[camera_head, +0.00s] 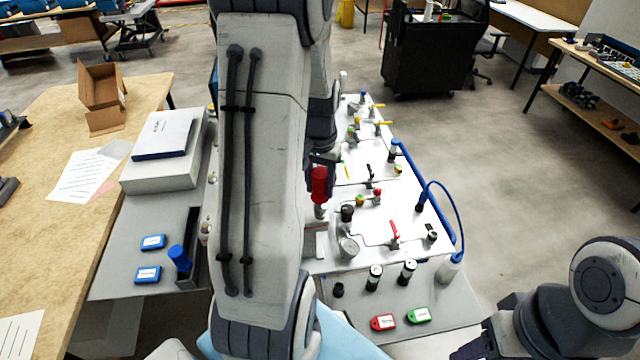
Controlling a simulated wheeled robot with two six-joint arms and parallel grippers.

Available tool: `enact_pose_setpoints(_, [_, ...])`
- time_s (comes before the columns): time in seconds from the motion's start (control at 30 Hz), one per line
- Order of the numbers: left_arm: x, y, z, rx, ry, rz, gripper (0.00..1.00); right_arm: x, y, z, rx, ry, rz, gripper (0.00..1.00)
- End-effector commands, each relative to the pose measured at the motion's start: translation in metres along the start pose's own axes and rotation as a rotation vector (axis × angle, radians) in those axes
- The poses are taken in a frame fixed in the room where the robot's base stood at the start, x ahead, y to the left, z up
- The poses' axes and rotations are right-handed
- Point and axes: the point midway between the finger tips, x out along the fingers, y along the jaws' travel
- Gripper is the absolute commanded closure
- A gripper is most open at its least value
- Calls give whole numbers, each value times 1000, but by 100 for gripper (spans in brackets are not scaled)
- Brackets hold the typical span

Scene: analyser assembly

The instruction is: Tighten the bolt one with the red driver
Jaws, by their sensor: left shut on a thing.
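My left gripper (322,160) is partly hidden behind my own large arm link in the middle of the view. It is shut on the red driver (319,184), which hangs roughly upright over the left side of the white analyser panel (345,215). The driver's lower end is near the panel surface; I cannot tell if its tip touches a bolt. Bolt one cannot be made out. My right arm is at the lower right, and its dark end is cut off by the bottom edge, so its jaws cannot be read.
The panel carries valves, including a red-handled one (393,232), and a blue hose (458,215). A blue-handled tool (179,257) stands in a dark holder at left, near a white case (165,170).

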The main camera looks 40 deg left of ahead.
Motion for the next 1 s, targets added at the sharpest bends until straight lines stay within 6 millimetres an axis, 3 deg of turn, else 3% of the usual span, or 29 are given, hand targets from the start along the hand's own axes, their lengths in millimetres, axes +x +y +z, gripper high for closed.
enact_pose_setpoints(0.83, [13,0,0,0,1,0,100,9,1,0,0,0,0,50])
enact_pose_setpoints(0.87, [13,0,0,0,1,0,59,9,1,0,0,0,0,50])
enact_pose_setpoints(0.97, [12,0,0,0,1,0,98,9,1,0,0,0,0,50])
enact_pose_setpoints(1.0, [12,0,0,0,1,0,100,9,1,0,0,0,0,50])
